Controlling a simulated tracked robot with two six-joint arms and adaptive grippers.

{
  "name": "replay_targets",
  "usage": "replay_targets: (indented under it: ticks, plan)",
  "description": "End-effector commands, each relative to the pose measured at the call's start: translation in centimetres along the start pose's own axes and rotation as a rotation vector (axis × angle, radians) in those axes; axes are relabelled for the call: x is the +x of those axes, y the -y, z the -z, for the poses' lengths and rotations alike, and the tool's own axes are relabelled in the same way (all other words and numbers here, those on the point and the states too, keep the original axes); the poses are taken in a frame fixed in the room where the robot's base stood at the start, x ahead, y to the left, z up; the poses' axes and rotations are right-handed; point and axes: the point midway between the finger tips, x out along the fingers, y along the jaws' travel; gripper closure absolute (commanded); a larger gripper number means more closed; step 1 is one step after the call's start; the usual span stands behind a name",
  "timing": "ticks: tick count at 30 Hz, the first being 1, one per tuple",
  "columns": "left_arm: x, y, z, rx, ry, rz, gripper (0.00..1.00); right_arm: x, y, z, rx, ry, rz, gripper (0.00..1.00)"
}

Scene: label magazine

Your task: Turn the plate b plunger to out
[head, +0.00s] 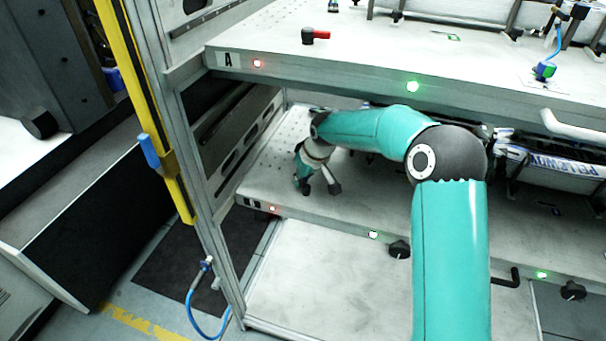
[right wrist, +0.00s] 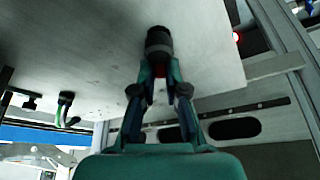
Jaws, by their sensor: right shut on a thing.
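My right gripper (head: 318,186) reaches in over the left end of the lower plate (head: 350,212), under the upper plate. In the right wrist view my right gripper (right wrist: 160,76) is shut on the plunger (right wrist: 158,42), which has a dark round body and a bit of red showing between the fingertips. The plunger sits on the pale plate surface, near its edge. In the head view the plunger is hidden behind my gripper. Which way its handle is turned cannot be told. My left gripper is not in view.
The upper plate (head: 375,62), marked A, roofs over my right forearm. A red-handled plunger (head: 315,36) stands on it. A frame post (head: 200,190) and yellow bar (head: 140,90) stand at left. Red and green lamps and black knobs (head: 400,249) line the lower front edge.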

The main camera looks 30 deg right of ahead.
Motion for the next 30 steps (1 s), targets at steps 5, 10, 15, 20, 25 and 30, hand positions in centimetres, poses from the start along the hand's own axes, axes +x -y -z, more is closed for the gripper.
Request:
replay_targets:
  ticks: [5, 10, 15, 20, 25, 30]
  plan:
    - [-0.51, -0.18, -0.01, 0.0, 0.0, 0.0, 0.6, -0.15, 0.05, 0.13, -0.054, -0.003, 0.021, 1.0]
    - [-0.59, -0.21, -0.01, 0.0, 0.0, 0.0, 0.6, -0.08, 0.1, 0.09, -0.074, -0.002, 0.029, 1.0]
    - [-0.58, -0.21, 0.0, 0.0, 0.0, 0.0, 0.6, -0.05, 0.11, 0.08, -0.078, -0.002, 0.03, 1.0]
    - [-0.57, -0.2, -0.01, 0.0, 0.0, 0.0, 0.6, -0.05, 0.11, 0.07, -0.078, -0.002, 0.029, 1.0]
    - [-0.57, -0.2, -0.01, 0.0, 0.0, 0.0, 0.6, -0.04, 0.11, 0.05, -0.077, -0.002, 0.03, 0.64]
    - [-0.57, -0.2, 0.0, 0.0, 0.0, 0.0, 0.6, -0.03, 0.11, 0.01, -0.076, -0.001, 0.03, 0.62]
